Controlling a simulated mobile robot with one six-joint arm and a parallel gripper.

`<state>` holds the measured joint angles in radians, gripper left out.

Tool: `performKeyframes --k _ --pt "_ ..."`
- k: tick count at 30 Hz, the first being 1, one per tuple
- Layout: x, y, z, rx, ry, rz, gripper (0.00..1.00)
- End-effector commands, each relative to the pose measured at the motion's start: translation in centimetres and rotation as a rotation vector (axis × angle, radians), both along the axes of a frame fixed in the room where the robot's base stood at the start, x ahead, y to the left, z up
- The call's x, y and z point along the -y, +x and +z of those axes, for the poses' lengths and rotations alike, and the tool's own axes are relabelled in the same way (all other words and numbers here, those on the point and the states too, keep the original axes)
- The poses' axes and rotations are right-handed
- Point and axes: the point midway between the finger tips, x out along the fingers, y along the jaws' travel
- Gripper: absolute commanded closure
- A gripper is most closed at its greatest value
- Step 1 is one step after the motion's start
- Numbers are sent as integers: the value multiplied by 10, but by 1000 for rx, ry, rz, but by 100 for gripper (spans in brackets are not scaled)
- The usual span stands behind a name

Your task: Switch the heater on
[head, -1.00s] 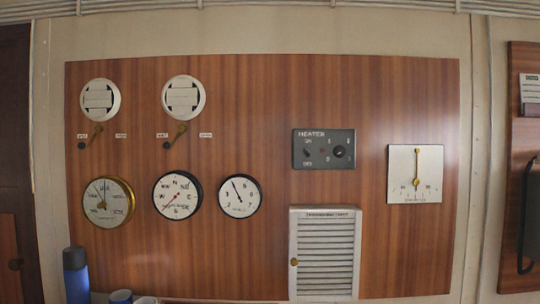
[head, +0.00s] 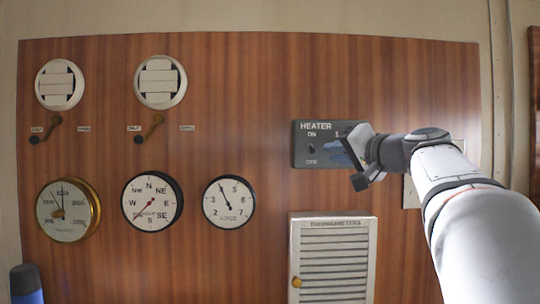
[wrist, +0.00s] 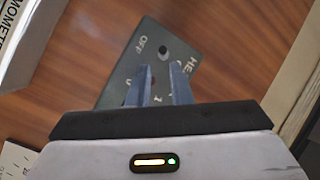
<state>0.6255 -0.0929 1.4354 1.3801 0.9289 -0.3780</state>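The heater panel (head: 300,158) is a dark grey plate on the wooden wall, with a small switch (head: 312,149) between the ON and OFF labels. I cannot tell which way the switch tilts. My gripper (head: 350,150) is in front of the panel's right half and hides the rotary knob there. In the wrist view the panel (wrist: 190,52) lies beyond my gripper (wrist: 162,68). Its two blue-grey fingers are apart with nothing held between them. The switch (wrist: 163,52) shows just beyond the fingertips, beside the OFF label; contact is not visible.
A white louvred thermometer box (head: 333,260) is below the panel. A pale square gauge (head: 411,192) is right of it, mostly hidden by my arm. Round dials, including a compass dial (head: 150,202), are to the left. A blue flask (head: 26,284) stands lower left.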

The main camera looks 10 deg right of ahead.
Motion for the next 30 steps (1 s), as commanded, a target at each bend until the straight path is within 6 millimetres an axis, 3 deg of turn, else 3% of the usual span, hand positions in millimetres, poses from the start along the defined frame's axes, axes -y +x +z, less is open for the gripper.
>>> performKeyframes --k 15,26,30 --pt "-17 66 6 11 4 -1 81" --pt "-18 73 4 12 4 -5 81" --pt "-18 73 4 12 4 -5 90"
